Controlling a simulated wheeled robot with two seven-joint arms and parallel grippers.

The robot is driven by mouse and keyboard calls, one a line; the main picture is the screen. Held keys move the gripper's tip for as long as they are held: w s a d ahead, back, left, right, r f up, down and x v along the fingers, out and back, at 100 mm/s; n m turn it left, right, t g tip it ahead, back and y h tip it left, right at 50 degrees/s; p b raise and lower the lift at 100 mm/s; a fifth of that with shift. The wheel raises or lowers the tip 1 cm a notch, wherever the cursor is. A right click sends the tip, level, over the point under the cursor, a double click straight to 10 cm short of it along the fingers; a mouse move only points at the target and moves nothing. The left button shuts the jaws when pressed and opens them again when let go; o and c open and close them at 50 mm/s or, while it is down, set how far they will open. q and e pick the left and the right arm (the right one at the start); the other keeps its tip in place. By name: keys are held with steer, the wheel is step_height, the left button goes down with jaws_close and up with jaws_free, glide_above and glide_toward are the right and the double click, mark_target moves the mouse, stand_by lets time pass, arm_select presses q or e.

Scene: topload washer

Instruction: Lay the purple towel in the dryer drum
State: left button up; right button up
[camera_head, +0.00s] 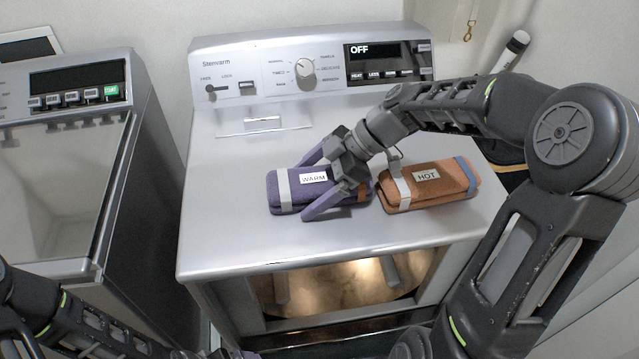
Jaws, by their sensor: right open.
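The folded purple towel (287,192) lies on top of the dryer (230,225), with a light band and a "WARM" label. My right gripper (312,186) is over it, its open fingers spread to the towel's far and near sides; I cannot tell whether they touch it. An orange-brown towel (440,183) labelled "HOT" lies just to the right. The dryer drum (340,288) shows lit through the front opening below the top. My left arm is at the lower left; its gripper is not clearly visible.
The dryer's control panel (310,72) reads "OFF" and stands along the back. A washer (60,150) with a glass lid is at the left, across a narrow gap. The dryer top's left front is clear.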

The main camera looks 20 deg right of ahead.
steer(key=shift+c, duration=0.3)
steer(key=c, duration=1.7)
